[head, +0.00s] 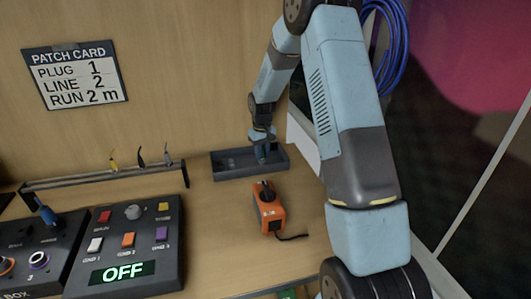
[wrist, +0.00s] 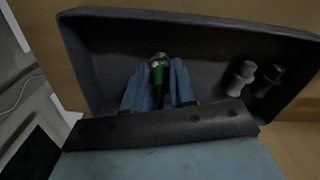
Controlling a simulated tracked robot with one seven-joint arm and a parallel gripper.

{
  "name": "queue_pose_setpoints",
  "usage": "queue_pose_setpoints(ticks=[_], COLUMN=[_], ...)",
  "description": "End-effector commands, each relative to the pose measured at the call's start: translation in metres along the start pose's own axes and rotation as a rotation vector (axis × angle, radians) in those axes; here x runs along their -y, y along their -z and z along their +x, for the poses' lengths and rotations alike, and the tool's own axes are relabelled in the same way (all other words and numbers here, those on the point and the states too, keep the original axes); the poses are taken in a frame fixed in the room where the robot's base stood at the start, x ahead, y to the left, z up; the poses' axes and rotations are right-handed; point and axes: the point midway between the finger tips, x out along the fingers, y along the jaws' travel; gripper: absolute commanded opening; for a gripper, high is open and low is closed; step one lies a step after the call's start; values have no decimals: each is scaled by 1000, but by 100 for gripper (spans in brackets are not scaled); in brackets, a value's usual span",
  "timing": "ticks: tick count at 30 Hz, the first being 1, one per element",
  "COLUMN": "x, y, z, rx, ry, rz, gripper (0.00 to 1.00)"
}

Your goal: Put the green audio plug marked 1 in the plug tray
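The plug tray (head: 235,174) is a shallow dark grey box on the bench against the wooden back wall. My gripper (head: 262,153) reaches down into it from above. In the wrist view the green plug (wrist: 157,76) stands between the two blue fingers of my gripper (wrist: 160,82), which look closed on its sides. The plug is inside the outline of the tray (wrist: 85,62); I cannot tell whether it touches the floor. Its mark is not readable. In the head view the plug is hidden by the gripper.
A grey-white plug (wrist: 241,78) and a black plug (wrist: 268,79) are in the tray, right of my gripper in the wrist view. An orange device (head: 268,208) with a black cable is in front of the tray. A rack (head: 100,177) and a control box (head: 125,245) reading OFF are left.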

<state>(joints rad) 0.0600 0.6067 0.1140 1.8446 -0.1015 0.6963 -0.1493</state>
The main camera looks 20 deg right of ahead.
Motion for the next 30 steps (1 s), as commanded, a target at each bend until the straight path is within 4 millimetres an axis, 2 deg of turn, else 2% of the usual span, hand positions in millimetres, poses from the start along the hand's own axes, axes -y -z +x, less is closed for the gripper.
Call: queue_pose_setpoints(ticks=[1, 6, 17, 20, 30], x=[0, 0, 0, 0, 0], y=[0, 0, 0, 1, 1], z=[0, 0, -7, -20, -84], rx=[0, 0, -1, -4, -4], ry=[0, 0, 0, -1, -1], rz=[0, 0, 0, -1, -1], gripper=[30, 46, 46, 46, 46])
